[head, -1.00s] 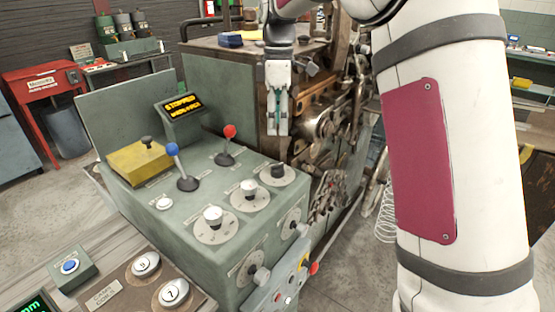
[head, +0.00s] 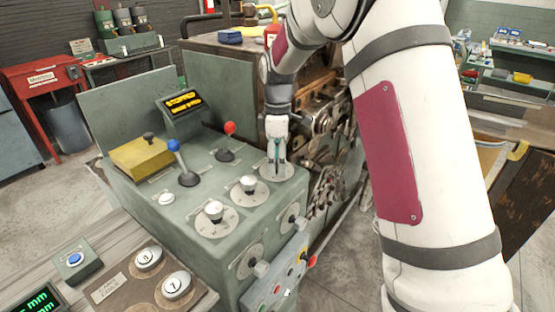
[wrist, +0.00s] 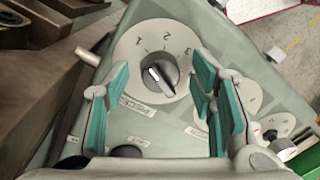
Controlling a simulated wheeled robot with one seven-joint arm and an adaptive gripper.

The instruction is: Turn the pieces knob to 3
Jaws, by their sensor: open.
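A dark round knob (wrist: 160,75) sits on a pale dial plate with the numbers 1, 2 and 3 around its upper side. Its white line points up and left, roughly toward 1.
Two white-capped knobs (head: 214,211) (head: 249,184) stand on neighbouring dials. A red-ball lever (head: 229,129) and a blue-ball lever (head: 174,146) rise to the left. A lit display (head: 181,102) stands behind them. The brown machine (head: 310,105) is close behind my gripper.

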